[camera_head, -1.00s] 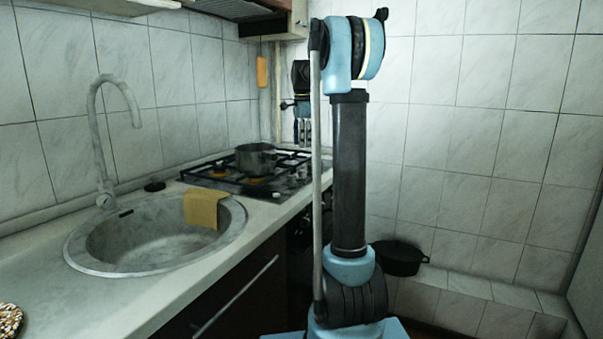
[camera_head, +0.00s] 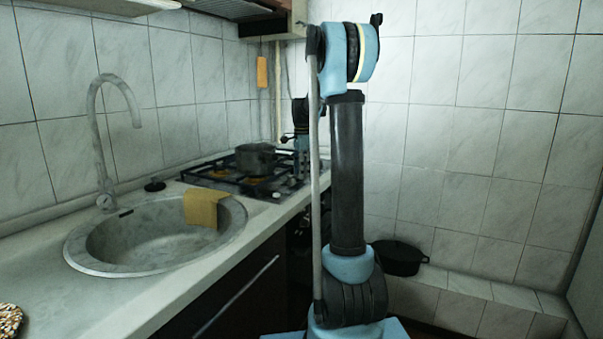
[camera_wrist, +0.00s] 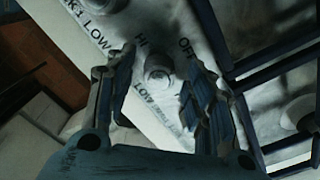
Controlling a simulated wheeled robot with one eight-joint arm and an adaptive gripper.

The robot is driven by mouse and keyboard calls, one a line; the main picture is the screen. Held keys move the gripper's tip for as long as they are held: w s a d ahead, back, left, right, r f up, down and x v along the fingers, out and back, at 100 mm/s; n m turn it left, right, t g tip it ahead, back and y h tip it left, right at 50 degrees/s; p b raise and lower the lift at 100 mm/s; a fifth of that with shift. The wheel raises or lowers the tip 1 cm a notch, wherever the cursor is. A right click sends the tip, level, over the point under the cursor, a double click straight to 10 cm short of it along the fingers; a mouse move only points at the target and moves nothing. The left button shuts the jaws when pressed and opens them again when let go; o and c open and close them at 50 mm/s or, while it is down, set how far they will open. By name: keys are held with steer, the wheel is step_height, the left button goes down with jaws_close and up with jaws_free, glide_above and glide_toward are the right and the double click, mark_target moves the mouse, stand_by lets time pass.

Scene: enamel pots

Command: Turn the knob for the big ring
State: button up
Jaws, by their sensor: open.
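A small round knob (camera_wrist: 157,72) sits on the pale hob panel (camera_wrist: 190,25) in the wrist view, with HI, LOW and OFF printed around it. My gripper (camera_wrist: 158,58) is open, with one finger on each side of this knob; I cannot tell whether either finger touches it. A second knob (camera_wrist: 108,4) is cut off at the top edge. In the head view, the hob (camera_head: 222,179) stands at the back of the counter, and my gripper (camera_head: 302,168) points down at its right side.
A grey pot (camera_head: 255,160) stands on the hob close to the left of my gripper. Dark grate bars (camera_wrist: 275,65) run beside my right finger in the wrist view. The sink (camera_head: 155,245) with a yellow cloth (camera_head: 203,208) lies nearer. A black pan (camera_head: 398,258) rests on the tiled ledge.

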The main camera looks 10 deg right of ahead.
steer(key=c, duration=1.1)
steer(key=shift+n, duration=0.4)
steer(key=n, duration=0.3)
steer(key=shift+n, duration=0.4)
steer(key=n, duration=0.9)
steer(key=shift+w+r, duration=0.1)
steer(key=n, duration=0.4)
